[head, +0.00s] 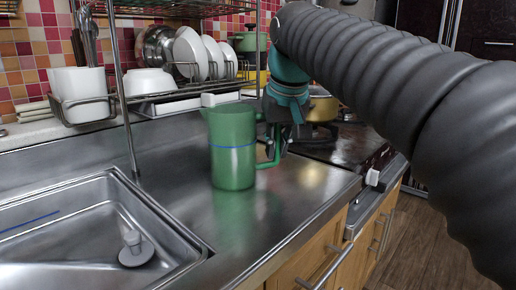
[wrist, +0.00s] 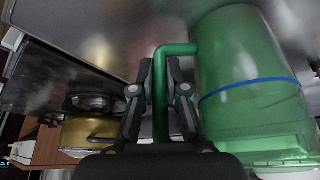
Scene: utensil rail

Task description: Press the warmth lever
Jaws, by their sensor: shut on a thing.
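My gripper (head: 277,138) is shut on the handle of a green jug (head: 232,150) with a blue line round it. In the wrist view, my two fingers (wrist: 161,95) are on either side of the green handle (wrist: 160,75), with the jug's body (wrist: 250,85) to the right. The jug is upright over the steel counter; I cannot tell whether its base touches. A white knob (head: 373,178) sticks out at the stove's front edge, right of the jug. I cannot tell whether it is the warmth lever; nothing else in view is clearly a lever.
A sink (head: 100,225) lies at the left front. A dish rack with white plates (head: 190,55) and a white container (head: 77,85) stand behind. A gold pot (head: 322,107) sits on the stove at the back. The counter (head: 265,220) in front of the jug is clear.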

